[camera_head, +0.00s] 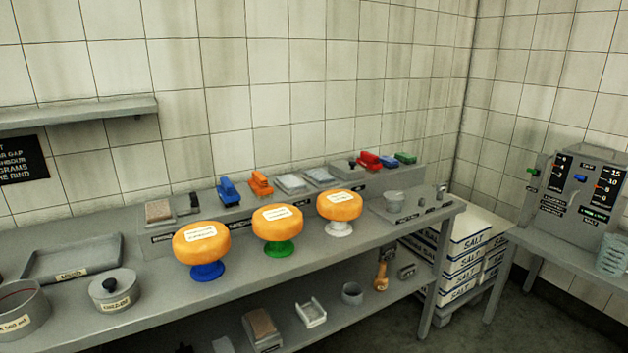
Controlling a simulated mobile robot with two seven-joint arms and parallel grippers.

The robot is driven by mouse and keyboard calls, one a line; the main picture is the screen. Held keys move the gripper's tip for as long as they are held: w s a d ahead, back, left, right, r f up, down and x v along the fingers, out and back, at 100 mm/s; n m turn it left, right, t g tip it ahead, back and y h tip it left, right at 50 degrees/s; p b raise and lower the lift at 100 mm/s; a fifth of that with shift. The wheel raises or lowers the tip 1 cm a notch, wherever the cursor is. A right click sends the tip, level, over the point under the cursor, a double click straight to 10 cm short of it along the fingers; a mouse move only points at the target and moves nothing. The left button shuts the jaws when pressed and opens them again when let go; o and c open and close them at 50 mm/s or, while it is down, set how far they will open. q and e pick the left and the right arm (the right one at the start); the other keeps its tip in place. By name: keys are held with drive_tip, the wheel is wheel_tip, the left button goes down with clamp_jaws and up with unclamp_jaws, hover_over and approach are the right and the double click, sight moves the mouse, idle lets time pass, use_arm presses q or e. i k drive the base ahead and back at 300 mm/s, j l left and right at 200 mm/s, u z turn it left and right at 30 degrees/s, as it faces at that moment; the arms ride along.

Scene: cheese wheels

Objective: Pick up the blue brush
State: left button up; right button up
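A blue brush-like block (228,191) stands on the raised grey back ledge of the bench, left of a similar orange one (261,184). A smaller blue item (388,162) lies farther right on the same ledge, between a red one (369,161) and a green one (405,157). Bristles are too small to make out on any of them. Neither of my grippers shows in the head view.
Three orange cheese wheels stand in front of the ledge on blue (207,270), green (280,248) and white (339,228) pedestals. A grey tray (72,260) and lidded pot (115,290) are at left. Salt boxes (470,250) are stacked beyond the bench's right end.

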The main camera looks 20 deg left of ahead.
sight(229, 195)
drive_tip(key=i+l+u, duration=0.1)
drive_tip(key=u, duration=0.25)
drive_tip(key=i+l+u, duration=0.15)
drive_tip(key=u, duration=0.2)
drive_tip(key=l+u, duration=0.15)
drive_tip(key=u, duration=0.2)
drive_tip(key=i+l+u, duration=0.15)
drive_tip(key=l, duration=0.15)
drive_tip(key=i+l+u, duration=0.1)
drive_tip(key=l, duration=0.15)
drive_tip(key=i+l+u, duration=0.15)
drive_tip(key=l, duration=0.15)
drive_tip(key=i+l, duration=0.1)
drive_tip(key=l, duration=0.5)
drive_tip(key=i+l+u, duration=0.1)
drive_tip(key=l, duration=0.5)
drive_tip(key=i+l, duration=0.15)
drive_tip(key=l, duration=0.5)
drive_tip(key=i+l+u, duration=0.1)
drive_tip(key=l, duration=0.5)
